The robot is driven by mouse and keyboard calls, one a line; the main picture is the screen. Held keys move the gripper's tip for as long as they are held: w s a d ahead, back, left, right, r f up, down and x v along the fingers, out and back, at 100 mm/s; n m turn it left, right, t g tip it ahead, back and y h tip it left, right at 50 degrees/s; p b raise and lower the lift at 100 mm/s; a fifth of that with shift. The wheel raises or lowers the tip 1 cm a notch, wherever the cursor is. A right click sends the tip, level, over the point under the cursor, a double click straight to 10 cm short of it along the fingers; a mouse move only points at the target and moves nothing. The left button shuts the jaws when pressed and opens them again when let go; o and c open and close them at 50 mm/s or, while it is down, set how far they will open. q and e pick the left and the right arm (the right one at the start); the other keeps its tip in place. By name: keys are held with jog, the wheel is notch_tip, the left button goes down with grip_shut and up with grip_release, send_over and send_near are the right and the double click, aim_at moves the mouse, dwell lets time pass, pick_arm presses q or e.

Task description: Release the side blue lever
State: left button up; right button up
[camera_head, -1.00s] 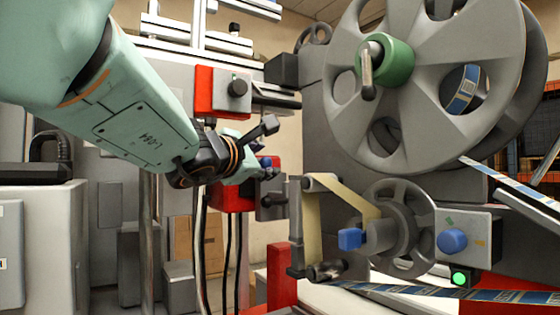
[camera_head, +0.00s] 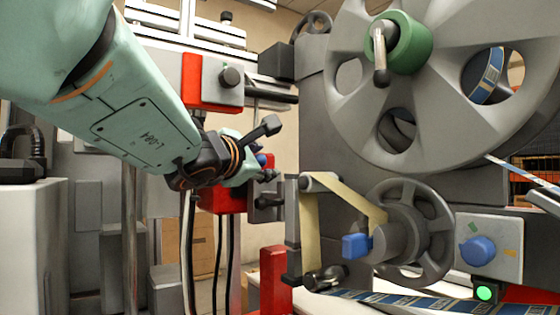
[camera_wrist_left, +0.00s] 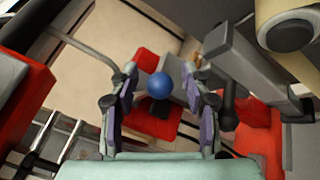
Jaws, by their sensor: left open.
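A blue ball-shaped knob (camera_wrist_left: 160,86) of the side lever shows between the fingers of my left gripper (camera_wrist_left: 158,105) in the left wrist view, in front of a red block (camera_wrist_left: 152,118). The fingers are open on either side of it; whether they touch it I cannot tell. In the head view my left gripper (camera_head: 266,172) is beside the small blue knob (camera_head: 261,159), near a red and grey block at the machine's left side, and is partly hidden by its own wrist. My right gripper is not in view.
A large grey reel with a green hub (camera_head: 410,45) stands at the right. Below it are a small reel with a blue lever (camera_head: 355,245), a blue dial (camera_head: 478,250) and a lit green button (camera_head: 484,293). A red post (camera_head: 274,280) stands below my gripper.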

pick_arm(q)
jog(key=shift+a, duration=0.1)
jog(key=shift+c, duration=0.4)
grip_shut()
